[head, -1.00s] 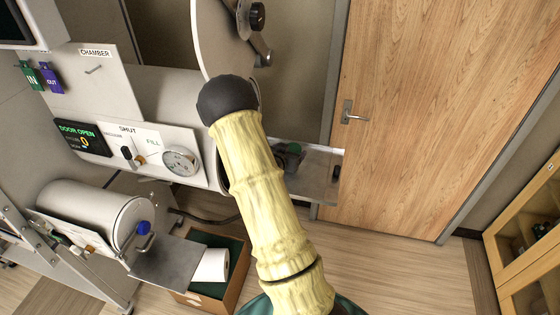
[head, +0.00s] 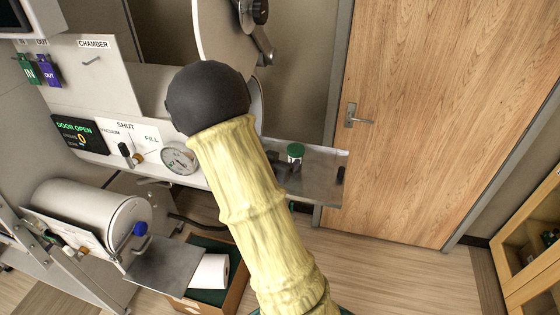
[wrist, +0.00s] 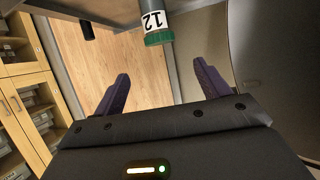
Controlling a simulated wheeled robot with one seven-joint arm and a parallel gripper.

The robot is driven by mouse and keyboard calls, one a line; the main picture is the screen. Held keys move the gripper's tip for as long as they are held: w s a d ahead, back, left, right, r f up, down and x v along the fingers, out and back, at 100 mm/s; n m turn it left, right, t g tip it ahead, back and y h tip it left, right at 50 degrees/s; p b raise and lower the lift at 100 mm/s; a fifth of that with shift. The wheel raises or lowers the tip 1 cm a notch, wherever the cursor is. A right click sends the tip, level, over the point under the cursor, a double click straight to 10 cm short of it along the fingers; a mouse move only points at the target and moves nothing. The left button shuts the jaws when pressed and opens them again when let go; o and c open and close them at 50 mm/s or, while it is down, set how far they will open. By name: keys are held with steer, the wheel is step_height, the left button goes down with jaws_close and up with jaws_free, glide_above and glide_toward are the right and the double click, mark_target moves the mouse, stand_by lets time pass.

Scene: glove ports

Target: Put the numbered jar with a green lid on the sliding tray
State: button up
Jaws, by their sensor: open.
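A jar with a green lid (head: 296,152) stands upright on the sliding tray (head: 322,184), which sticks out from the chamber. In the wrist view the jar (wrist: 154,22) shows the number 12 on a white label, and its green lid points toward my gripper (wrist: 161,74). My gripper is open and empty. Its two dark fingers are spread wide, and the jar is beyond the fingertips, apart from them. In the head view my own arm hides the gripper and the inner part of the tray.
The round chamber door (head: 222,35) stands open above the tray. A smaller cylinder port (head: 95,210) with a blue knob and a metal shelf (head: 165,265) is lower left. A box (head: 215,295) with a white roll is on the floor below. A wooden door (head: 440,110) is behind.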

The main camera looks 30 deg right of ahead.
stand_by(0.3)
steer(key=s+a+n+y, duration=0.3)
steer(key=a+n+y, duration=0.45)
steer(key=a, duration=0.85)
steer(key=s+a+n+g+y, duration=0.4)
steer(key=s+a, duration=0.3)
steer(key=s, duration=0.5)
steer(key=shift+r+g, duration=0.3)
steer(key=shift+r, duration=0.05)
steer(key=shift+f, duration=0.1)
steer(key=s+b+x, duration=0.1)
steer(key=b+x, duration=0.5)
steer(key=shift+s+f, duration=0.15)
steer(key=shift+f, duration=0.05)
